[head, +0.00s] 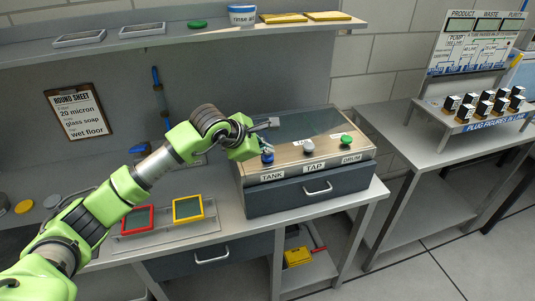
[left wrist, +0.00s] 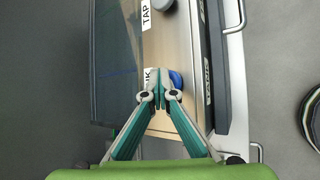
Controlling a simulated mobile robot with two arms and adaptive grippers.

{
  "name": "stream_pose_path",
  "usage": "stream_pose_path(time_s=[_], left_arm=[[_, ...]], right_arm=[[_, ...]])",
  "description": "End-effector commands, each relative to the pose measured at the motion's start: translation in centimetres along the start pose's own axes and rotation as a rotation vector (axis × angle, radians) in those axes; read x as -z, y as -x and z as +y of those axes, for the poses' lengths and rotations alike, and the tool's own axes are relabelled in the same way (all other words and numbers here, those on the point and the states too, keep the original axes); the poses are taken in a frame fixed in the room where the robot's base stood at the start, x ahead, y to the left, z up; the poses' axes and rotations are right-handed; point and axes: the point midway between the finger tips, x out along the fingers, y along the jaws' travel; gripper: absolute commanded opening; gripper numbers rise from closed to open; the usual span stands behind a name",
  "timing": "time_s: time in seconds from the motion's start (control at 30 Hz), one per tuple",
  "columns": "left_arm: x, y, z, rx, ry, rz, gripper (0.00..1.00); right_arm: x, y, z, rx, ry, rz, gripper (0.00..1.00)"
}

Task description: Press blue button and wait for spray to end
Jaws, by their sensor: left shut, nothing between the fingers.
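The blue button (head: 267,157) sits on the top panel of the control box (head: 310,161), above the TANK label. It also shows in the left wrist view (left wrist: 176,79), partly hidden by the fingertips. My left gripper (head: 272,123) is shut and empty, with its arm coming in from the left. In the left wrist view its fingertips (left wrist: 159,78) meet at or just above the blue button; I cannot tell whether they touch it. A grey button (head: 308,146) above TAP and a green button (head: 346,140) above DRUM stand to the right. No spray is visible.
The box's drawer (head: 312,188) is closed. Red (head: 138,219) and yellow (head: 188,209) frames lie on the bench left of the box. A shelf (head: 160,40) with trays and a cup hangs above. A second table (head: 400,132) with a sign and several plugs stands right.

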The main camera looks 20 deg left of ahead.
Motion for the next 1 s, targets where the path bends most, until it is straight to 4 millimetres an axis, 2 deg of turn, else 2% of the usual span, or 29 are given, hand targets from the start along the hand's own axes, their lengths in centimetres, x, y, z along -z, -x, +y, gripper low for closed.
stream_pose_path(time_s=[0.27,0.63,1.0], left_arm=[[0.1,0.0,0.0,0.003,0.000,0.004,0.00],[-0.9,1.4,1.0,0.001,0.000,0.003,0.00],[-1.0,1.5,1.1,0.001,0.000,0.001,0.00]], right_arm=[[0.0,0.1,0.0,0.000,0.000,0.000,0.00],[0.1,0.8,0.1,0.000,0.000,0.000,0.00],[0.0,0.8,0.1,-0.001,0.000,-0.001,0.00]])
